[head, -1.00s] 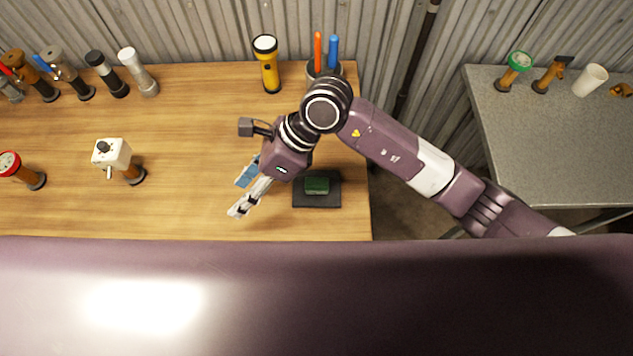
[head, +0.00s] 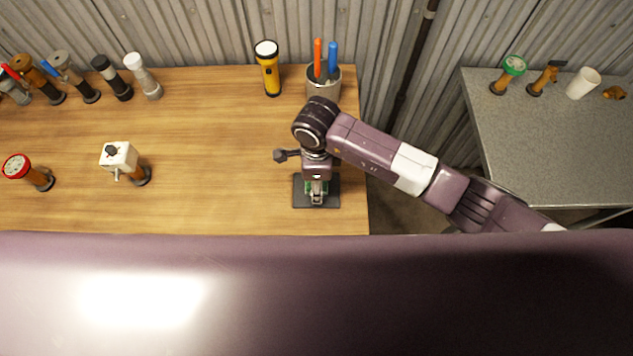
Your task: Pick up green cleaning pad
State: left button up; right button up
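The green cleaning pad (head: 307,188) lies on a dark square mat (head: 301,201) near the right front edge of the wooden bench. Only small green parts show at the sides of my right gripper (head: 316,197), which points down right over the pad and hides most of it. I cannot tell whether its fingers are apart or closed on the pad. My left gripper is not in view.
A grey cup (head: 323,87) with an orange and a blue tool stands behind my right arm. A yellow flashlight (head: 268,70) is at the back. A white-headed item (head: 119,157) stands left, with clear bench (head: 215,165) between. A grey table (head: 550,150) is across a gap.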

jog(key=shift+f, duration=0.2)
jog(key=c, duration=1)
jog(key=shift+r, duration=0.15)
jog(key=shift+r+b, duration=1.9)
jog(key=shift+r, duration=8)
